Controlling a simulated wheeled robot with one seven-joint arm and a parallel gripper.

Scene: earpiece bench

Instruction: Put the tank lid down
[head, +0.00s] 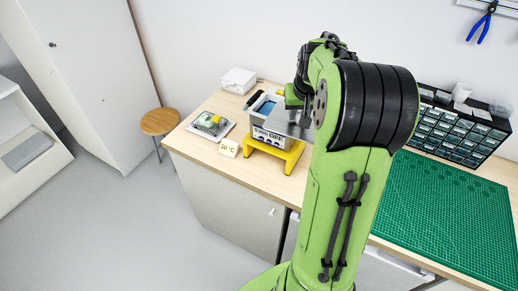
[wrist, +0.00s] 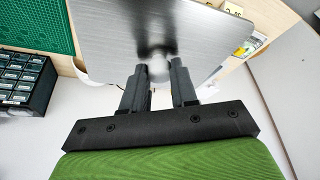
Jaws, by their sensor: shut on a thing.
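The tank lid (wrist: 110,35) is a brushed-metal plate that fills much of the wrist view. My gripper (wrist: 157,82) is shut on its pale knob. In the head view the lid (head: 283,122) shows as a grey plate at the right part of the tank (head: 262,133), partly behind my arm. The tank is a light box with a labelled front, standing on a yellow stand (head: 277,153). Its left part is uncovered and shows blue inside. How high the lid is above the tank, or whether it touches, I cannot tell.
Left of the tank are a tray (head: 201,132) with a green and yellow item, a temperature card (head: 228,148) and a white box (head: 238,80). A green cutting mat (head: 450,215) and a drawer cabinet (head: 450,133) are at right. My arm hides the bench between.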

